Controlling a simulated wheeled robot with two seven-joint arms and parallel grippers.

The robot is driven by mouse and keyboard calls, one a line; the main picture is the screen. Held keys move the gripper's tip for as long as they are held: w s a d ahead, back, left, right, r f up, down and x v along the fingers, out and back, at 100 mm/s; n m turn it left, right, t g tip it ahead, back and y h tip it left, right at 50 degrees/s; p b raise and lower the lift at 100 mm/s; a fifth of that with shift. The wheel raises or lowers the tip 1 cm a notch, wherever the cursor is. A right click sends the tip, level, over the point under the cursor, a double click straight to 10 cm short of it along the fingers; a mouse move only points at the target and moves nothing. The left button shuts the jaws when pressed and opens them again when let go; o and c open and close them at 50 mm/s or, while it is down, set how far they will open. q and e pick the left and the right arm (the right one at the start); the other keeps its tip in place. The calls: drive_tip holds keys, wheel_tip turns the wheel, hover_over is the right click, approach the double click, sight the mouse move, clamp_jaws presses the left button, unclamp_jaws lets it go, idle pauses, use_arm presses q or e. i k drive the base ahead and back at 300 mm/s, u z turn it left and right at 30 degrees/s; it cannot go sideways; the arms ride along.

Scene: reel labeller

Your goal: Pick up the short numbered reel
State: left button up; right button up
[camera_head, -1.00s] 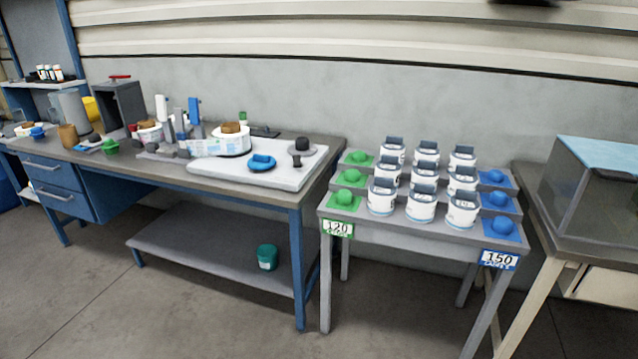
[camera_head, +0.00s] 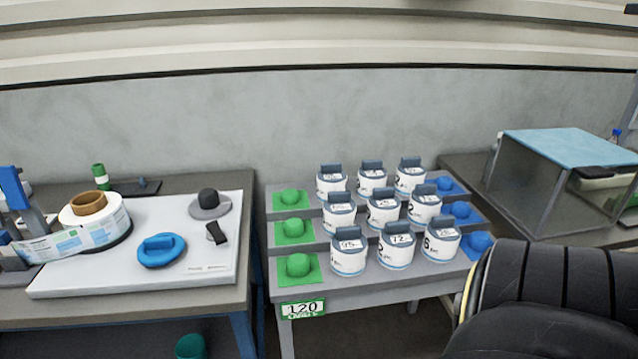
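Several white cylindrical reels with blue-grey tops stand in rows on a grey stepped stand (camera_head: 345,294) in the head view. Small numbers show on their labels. The front row has a left reel (camera_head: 349,252), which seems to read 75, a middle reel (camera_head: 396,247), which seems to read 72, and a right reel (camera_head: 441,242). Numbers farther back are too small to read surely. I cannot tell which reel is short; they look alike in height. Neither gripper shows. A black arm part of mine fills the lower right corner and hides the stand's front right.
Green knobs (camera_head: 298,266) line the stand's left side and blue knobs (camera_head: 479,243) its right. A white board (camera_head: 120,272) with a label roll (camera_head: 92,212) and blue disc (camera_head: 161,251) lies on the left bench. A clear-sided box (camera_head: 560,185) stands at right.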

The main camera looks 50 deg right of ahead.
sight(349, 246)
drive_tip(key=z, duration=0.75)
drive_tip(key=i, duration=1)
drive_tip(key=z, duration=1.25)
drive_tip(key=i, duration=0.15)
drive_tip(key=z, duration=0.15)
